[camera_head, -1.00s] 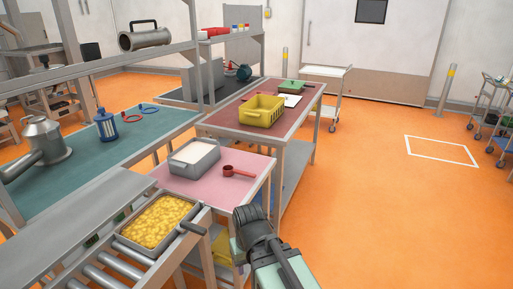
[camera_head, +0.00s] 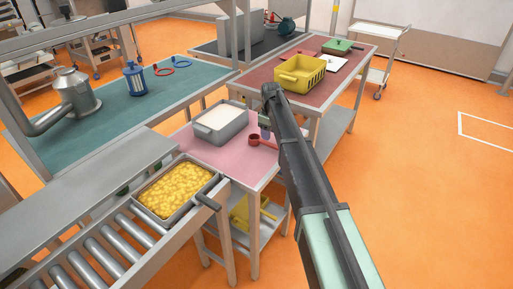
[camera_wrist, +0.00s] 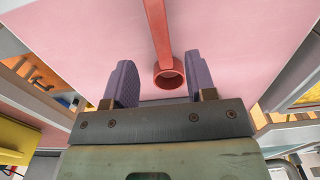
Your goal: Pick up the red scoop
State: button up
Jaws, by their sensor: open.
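The red scoop (camera_head: 255,140) lies on the pink table top (camera_head: 205,152), to the right of a grey tub. My arm hides part of its handle in the head view. In the wrist view the scoop's round cup (camera_wrist: 169,73) lies beyond my gripper, between the lines of its two fingers, with the handle running away to the top. My gripper (camera_wrist: 155,85) is open and empty, with purple finger pads apart. In the head view my gripper (camera_head: 265,125) is over the pink table beside the scoop; whether it touches is not clear.
A grey tub (camera_head: 221,122) of white material stands left of the scoop. A metal tray of yellow pieces (camera_head: 177,190) sits on the roller conveyor in front. A yellow crate (camera_head: 300,74) stands on the red table behind. Orange floor is free at right.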

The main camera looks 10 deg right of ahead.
aim_at(269, 143)
notch_tip(269, 143, down, 7)
jog(key=b, duration=0.5)
jog(key=shift+f+b, duration=0.15)
jog(key=shift+b, duration=0.2)
jog(key=shift+r, duration=0.25)
grip_shut()
notch_tip(269, 143, up, 20)
jog(key=p, duration=2)
jog(key=shift+p, duration=0.3)
